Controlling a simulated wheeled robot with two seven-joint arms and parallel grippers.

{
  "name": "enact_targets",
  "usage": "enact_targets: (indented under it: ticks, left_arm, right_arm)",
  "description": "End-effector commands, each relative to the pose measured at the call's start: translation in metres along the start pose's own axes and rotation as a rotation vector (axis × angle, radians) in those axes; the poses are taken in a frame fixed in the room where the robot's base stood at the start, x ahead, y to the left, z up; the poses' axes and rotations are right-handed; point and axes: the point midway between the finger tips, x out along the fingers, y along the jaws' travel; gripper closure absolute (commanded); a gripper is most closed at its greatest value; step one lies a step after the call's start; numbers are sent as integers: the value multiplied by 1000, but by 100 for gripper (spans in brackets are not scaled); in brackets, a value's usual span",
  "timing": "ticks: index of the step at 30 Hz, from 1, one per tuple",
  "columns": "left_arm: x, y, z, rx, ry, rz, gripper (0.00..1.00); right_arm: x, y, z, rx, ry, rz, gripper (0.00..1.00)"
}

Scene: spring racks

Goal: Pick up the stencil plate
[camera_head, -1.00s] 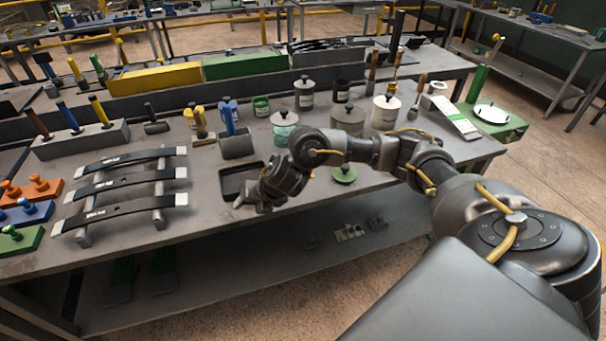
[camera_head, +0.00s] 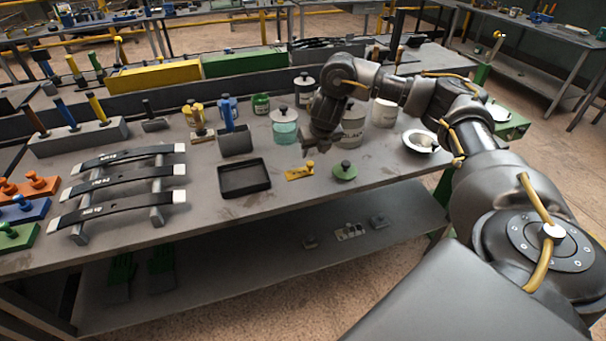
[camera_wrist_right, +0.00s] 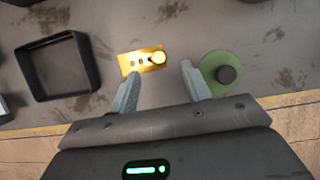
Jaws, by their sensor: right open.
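The stencil plate appears to be the small yellow plate (camera_head: 299,173) with a knob and dark holes, lying flat on the grey bench near its front edge. It also shows in the right wrist view (camera_wrist_right: 131,63), brightly lit, just beyond the fingertips and nearer the left finger. My right gripper (camera_head: 311,150) is above and slightly behind the plate in the head view, pointing down. In the wrist view its two fingers (camera_wrist_right: 159,82) are apart with nothing between them. My left gripper is not in view.
A green disc with a dark knob (camera_head: 345,172) lies right of the plate, close to the right finger in the wrist view. An empty black tray (camera_head: 245,191) is to the left. Jars, including a glass one (camera_head: 284,131), stand behind. A rack with black strips (camera_head: 122,184) is farther left.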

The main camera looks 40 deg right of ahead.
Motion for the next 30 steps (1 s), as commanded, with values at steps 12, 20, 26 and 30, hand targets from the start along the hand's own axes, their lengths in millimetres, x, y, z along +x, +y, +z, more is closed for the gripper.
enact_targets:
  ticks: [12,20,26,30]
  left_arm:
    - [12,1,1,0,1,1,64]
    - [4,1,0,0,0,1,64]
    - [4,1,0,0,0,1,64]
    - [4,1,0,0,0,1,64]
  right_arm:
    - [30,1,-4,2,3,0,52]
    - [60,2,-4,2,2,-1,52]
    - [64,2,-4,1,0,0,52]
    - [64,2,-4,1,0,0,59]
